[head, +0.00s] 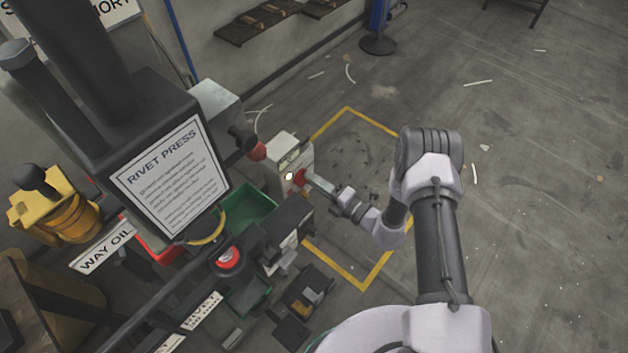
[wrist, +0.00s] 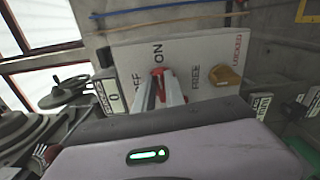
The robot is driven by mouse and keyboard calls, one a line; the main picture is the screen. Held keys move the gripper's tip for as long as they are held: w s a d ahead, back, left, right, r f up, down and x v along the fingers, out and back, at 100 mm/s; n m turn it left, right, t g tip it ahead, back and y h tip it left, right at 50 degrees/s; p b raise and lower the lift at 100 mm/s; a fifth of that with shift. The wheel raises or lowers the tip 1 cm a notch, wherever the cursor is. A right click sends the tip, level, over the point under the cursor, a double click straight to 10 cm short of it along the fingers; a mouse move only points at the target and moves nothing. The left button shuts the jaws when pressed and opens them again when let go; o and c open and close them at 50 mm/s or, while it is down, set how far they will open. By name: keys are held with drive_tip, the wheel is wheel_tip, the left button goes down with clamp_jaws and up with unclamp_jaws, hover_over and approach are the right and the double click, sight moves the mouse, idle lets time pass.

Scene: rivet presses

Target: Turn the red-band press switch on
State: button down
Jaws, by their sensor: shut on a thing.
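A pale switch box (head: 292,150) stands beside the rivet press, and its panel (wrist: 200,50) fills the middle of the wrist view. The panel carries a red switch handle (wrist: 157,71) near the words ON and OFF; the red also shows in the head view (head: 299,177). My gripper (head: 314,184) reaches it from the right and is shut on the red handle. The fingers (wrist: 160,88) hide most of the handle, so I cannot tell its exact setting. A yellow knob (wrist: 224,75) sits between FREE and LOCKED on the same panel.
The dark press with its RIVET PRESS sign (head: 171,177) stands left of the box. A green bin (head: 247,208) and a red button (head: 229,259) are close by. A yellow floor line (head: 372,120) surrounds this spot; the floor to the right is mostly clear.

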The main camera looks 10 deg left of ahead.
drive_tip(key=shift+f+m, duration=0.1)
drive_tip(key=shift+m, duration=0.5)
drive_tip(key=shift+s, duration=0.1)
drive_tip(key=c, duration=1.4)
unclamp_jaws()
drive_tip(key=shift+d, duration=0.1)
drive_tip(key=p+v, duration=0.4)
drive_tip(key=v, duration=1.3)
drive_tip(key=shift+s, duration=0.15)
